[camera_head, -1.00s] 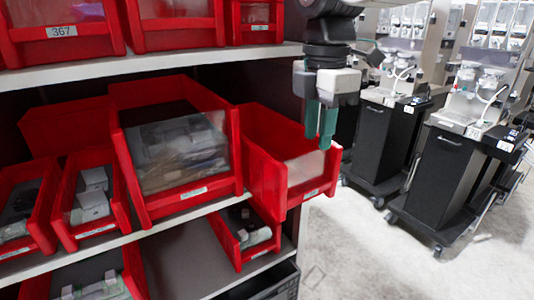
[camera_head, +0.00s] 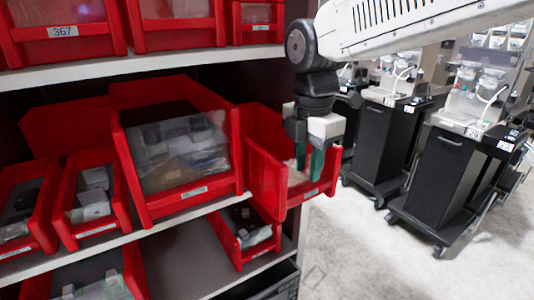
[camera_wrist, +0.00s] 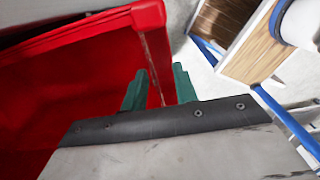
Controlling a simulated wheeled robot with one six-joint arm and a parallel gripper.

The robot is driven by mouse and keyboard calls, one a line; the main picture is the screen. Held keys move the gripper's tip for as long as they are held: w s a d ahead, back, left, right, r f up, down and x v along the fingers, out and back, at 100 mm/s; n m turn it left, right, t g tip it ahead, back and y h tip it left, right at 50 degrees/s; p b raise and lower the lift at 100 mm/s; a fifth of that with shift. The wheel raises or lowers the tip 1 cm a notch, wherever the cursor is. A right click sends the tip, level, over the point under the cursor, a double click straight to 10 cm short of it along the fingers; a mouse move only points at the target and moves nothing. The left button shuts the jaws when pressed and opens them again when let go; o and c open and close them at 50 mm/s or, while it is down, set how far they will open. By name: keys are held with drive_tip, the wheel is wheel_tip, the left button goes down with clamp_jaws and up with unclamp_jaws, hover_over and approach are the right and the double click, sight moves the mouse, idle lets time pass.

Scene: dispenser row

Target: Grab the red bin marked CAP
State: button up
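The red bin (camera_head: 264,172) at the right end of the middle shelf has a clear front window and a small white label I cannot read, so I cannot confirm the CAP marking. My gripper (camera_head: 310,160) points down at this bin's right part, its green fingertips low near the right wall. In the wrist view my gripper (camera_wrist: 159,88) has its two fingers apart, with an edge of the red bin (camera_wrist: 157,55) running between them. I see no firm contact on either side. Part of the bin's right side is hidden behind my gripper.
A larger red bin (camera_head: 185,195) with a clear window stands directly left. A small red bin (camera_head: 245,235) sits below. Shelf boards (camera_head: 150,70) run above and below. Black wheeled carts (camera_head: 450,170) stand at right, with open floor (camera_head: 360,260) before them.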

clamp_jaws()
drive_tip(key=shift+r, duration=0.2)
